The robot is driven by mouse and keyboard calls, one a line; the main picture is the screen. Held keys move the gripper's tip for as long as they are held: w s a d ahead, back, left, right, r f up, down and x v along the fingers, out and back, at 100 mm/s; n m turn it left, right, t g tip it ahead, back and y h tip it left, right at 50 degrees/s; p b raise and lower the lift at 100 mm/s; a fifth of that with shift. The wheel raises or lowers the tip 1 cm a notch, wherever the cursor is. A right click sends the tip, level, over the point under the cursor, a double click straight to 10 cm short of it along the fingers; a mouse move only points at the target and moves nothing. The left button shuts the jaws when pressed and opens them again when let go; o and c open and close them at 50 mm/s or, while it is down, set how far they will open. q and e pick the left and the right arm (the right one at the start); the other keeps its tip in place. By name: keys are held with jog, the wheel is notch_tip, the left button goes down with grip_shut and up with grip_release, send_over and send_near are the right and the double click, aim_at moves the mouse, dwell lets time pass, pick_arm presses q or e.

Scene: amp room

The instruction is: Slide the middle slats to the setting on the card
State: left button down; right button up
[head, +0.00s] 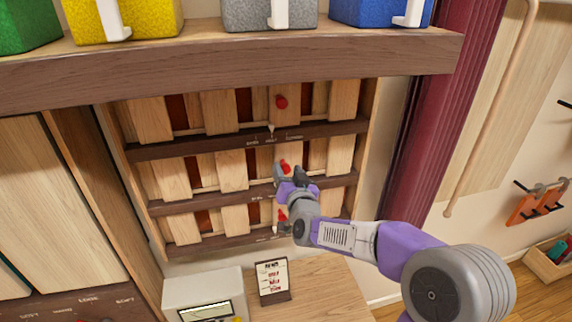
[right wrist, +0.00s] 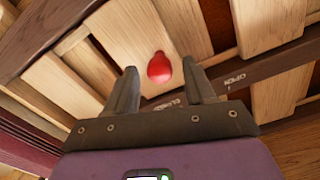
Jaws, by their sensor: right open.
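A wooden slat panel has three rows, each with a red knob. The middle row (head: 233,170) has its red knob (head: 285,166) at my right gripper (head: 290,176). In the right wrist view, this knob (right wrist: 159,67) sits on a pale slat just beyond and between the open fingertips of the right gripper (right wrist: 163,82), with no visible contact. My left gripper is out of view.
The upper knob (head: 281,102) and lower knob (head: 283,215) sit above and below the middle one. A thick wooden shelf (head: 230,70) with coloured bins overhangs the panel. A grey device (head: 203,292) stands left of the card. A maroon curtain (head: 440,120) hangs at right.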

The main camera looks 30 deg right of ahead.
jog(key=shift+x, duration=1.1)
grip_shut()
